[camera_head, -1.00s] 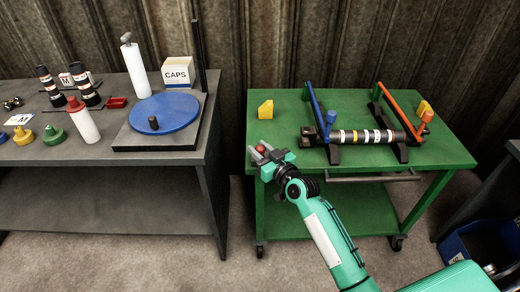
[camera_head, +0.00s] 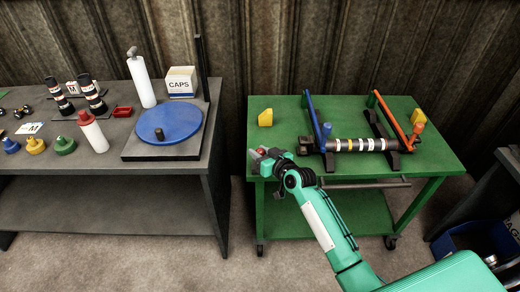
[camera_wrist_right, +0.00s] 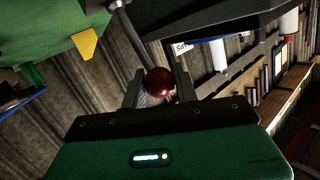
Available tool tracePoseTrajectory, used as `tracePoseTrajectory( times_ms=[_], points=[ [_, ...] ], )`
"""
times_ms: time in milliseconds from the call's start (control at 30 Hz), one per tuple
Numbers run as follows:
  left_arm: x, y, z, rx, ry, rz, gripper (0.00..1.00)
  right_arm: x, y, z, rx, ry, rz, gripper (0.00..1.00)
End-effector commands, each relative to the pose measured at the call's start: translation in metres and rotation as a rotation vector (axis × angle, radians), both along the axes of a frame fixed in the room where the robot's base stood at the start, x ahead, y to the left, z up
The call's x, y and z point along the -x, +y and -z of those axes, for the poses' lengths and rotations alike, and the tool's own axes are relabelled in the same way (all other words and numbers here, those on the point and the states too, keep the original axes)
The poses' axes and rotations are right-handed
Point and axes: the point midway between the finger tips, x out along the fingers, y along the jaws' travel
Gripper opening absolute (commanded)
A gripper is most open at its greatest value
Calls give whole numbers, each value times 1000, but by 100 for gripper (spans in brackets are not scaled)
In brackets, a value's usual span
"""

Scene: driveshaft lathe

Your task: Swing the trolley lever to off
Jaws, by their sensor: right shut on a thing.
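The green trolley (camera_head: 285,139) stands at the right in the head view. Its lever ends in a dark red ball knob (camera_wrist_right: 158,82). In the wrist view the lever's grey rod (camera_wrist_right: 128,38) runs up and left from the knob. My right gripper (camera_head: 260,154) is at the trolley's front left corner, shut on the lever knob. In the wrist view its two fingers (camera_wrist_right: 160,86) stand on either side of the knob. In the head view the gripper hides most of the lever. My left gripper is not in view.
On the trolley, a dark banded shaft (camera_head: 355,145) lies across black supports with a blue arm (camera_head: 314,118) and an orange arm (camera_head: 391,118). Yellow blocks (camera_head: 265,118) stand near. The grey table (camera_head: 215,150) with a blue disc (camera_head: 169,122) is left, across a floor gap.

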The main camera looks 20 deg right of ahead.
Motion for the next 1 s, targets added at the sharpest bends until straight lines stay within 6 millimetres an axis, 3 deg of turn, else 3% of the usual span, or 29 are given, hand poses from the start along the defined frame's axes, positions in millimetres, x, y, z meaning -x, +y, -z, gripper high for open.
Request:
tracePoseTrajectory(
  times_ms=[100, 500, 700, 1000],
  points=[
    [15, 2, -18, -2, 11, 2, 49, -6, -2, -10, -14, 59, -1, 0],
    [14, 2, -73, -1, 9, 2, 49, -37, -11, -15, -97, 349, 1, 0],
    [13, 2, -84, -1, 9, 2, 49, -56, -16, -8, -151, 530, 2, 0],
    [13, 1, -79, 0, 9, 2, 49, -78, -22, 4, -218, 757, 1, 0]
  ],
)
